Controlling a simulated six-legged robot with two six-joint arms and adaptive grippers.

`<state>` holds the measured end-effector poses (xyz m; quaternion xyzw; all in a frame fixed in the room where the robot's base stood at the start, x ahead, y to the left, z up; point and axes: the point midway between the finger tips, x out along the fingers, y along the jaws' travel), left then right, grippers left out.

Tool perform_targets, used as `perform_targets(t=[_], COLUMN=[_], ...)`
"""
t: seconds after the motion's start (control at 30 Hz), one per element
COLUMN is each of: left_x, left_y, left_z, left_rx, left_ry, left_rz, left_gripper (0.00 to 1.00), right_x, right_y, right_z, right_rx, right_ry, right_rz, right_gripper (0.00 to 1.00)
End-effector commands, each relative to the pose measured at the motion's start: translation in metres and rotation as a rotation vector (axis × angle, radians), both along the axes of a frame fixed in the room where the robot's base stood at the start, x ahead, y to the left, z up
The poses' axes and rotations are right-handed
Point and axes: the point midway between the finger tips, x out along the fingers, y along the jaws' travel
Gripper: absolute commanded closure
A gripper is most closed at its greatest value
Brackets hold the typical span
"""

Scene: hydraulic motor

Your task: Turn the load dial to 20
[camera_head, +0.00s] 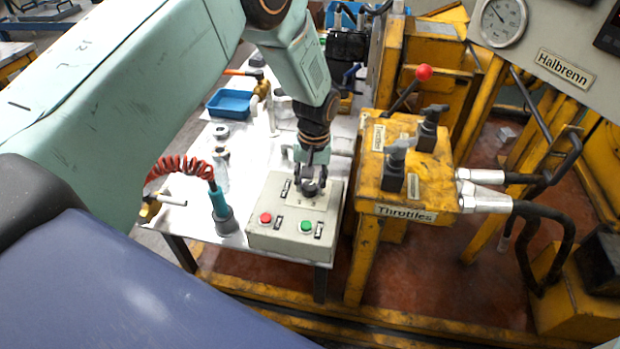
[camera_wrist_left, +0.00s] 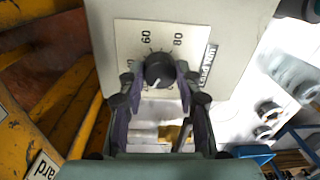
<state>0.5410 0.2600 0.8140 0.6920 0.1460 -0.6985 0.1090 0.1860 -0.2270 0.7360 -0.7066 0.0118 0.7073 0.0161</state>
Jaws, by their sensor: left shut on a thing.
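The load dial (camera_wrist_left: 159,68) is a round black knob on a white scale plate; 60 and 80 can be read on the plate in the left wrist view. A pale mark shows on the knob's lower edge, but I cannot read its exact setting. The knob sits on a grey control box (camera_head: 285,240) with a red button (camera_head: 266,218) and a green button (camera_head: 306,227). My left gripper (camera_head: 311,186) reaches down onto the box; its fingers are shut on the dial, one on each side in the wrist view. In the head view the gripper partly hides the dial. My right gripper is not in view.
The yellow throttles stand (camera_head: 405,190) with levers is right beside the box. A blue tray (camera_head: 230,103), a teal-handled tool (camera_head: 220,208) and a red coiled hose (camera_head: 182,166) are on the white table to the left.

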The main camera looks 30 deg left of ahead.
Motion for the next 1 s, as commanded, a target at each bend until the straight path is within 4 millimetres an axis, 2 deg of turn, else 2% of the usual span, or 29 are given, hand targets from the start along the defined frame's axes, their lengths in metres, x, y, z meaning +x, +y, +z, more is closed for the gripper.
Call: perform_targets(t=[0.63, 0.67, 0.9, 1.0], left_x=[-0.0043, -0.0043, -0.0023, -0.0017], left_y=[-0.0006, -0.0006, -0.0002, -0.0001], left_z=[-0.0024, -0.0024, -0.0013, -0.001], left_rx=[0.0, 0.0, 0.0, 0.0], left_ry=[0.012, 0.012, 0.006, 0.005], left_rz=[-0.043, -0.043, -0.044, -0.043], left_gripper=[0.98, 0.64, 0.43, 0.43], right_x=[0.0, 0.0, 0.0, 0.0], right_y=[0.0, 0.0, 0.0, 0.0], right_z=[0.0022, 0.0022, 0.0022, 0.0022], right_rx=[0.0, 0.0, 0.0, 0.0], right_ry=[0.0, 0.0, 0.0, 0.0], right_rz=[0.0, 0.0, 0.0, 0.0], right_gripper=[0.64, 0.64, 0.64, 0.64])
